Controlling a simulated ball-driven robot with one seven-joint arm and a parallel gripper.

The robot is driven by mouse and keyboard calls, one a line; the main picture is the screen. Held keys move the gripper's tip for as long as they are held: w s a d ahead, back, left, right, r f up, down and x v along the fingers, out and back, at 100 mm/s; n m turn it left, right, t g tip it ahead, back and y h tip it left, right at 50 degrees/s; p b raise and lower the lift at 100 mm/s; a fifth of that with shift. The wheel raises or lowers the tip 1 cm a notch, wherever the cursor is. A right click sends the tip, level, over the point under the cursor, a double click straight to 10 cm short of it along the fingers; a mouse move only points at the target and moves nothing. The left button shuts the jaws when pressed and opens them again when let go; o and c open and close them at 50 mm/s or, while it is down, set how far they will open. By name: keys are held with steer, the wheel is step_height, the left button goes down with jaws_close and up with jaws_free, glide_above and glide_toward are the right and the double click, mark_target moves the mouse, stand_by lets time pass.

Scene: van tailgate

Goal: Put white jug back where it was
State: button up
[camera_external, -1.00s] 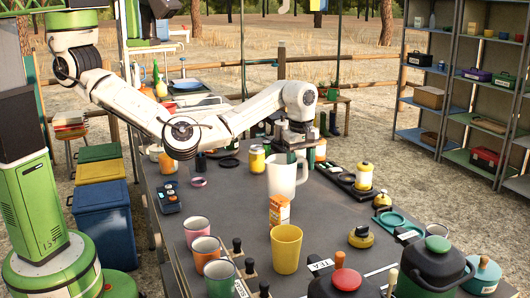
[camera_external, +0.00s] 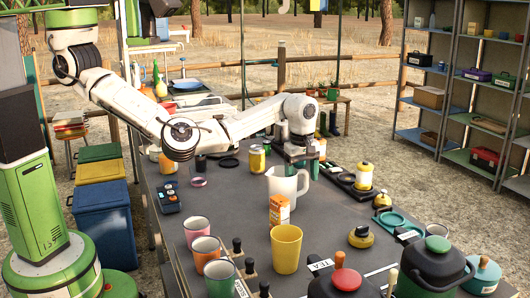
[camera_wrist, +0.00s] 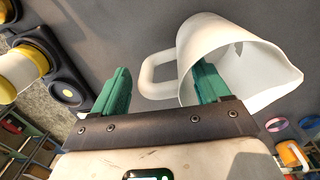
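My gripper (camera_external: 302,164) is just above and behind the jug in the external view. In the wrist view, the two green fingers of my gripper (camera_wrist: 160,85) are wide apart. The jug (camera_wrist: 215,35) shows there with its open mouth and handle. The handle lies between the fingers, and the right finger overlaps the mouth; I cannot tell whether it is inside. Neither finger visibly grips the jug.
A yellow cup (camera_external: 286,249) and several mugs stand in front. A yellow-and-white lantern (camera_external: 364,177) is on the right and a yellow can (camera_external: 257,159) on the left. Dark pots (camera_external: 433,262) fill the front right.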

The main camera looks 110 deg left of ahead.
steer(key=shift+o, duration=0.3)
step_height(320, 180, up, 12)
steer(key=shift+s+d+r, duration=0.2)
stand_by(0.3)
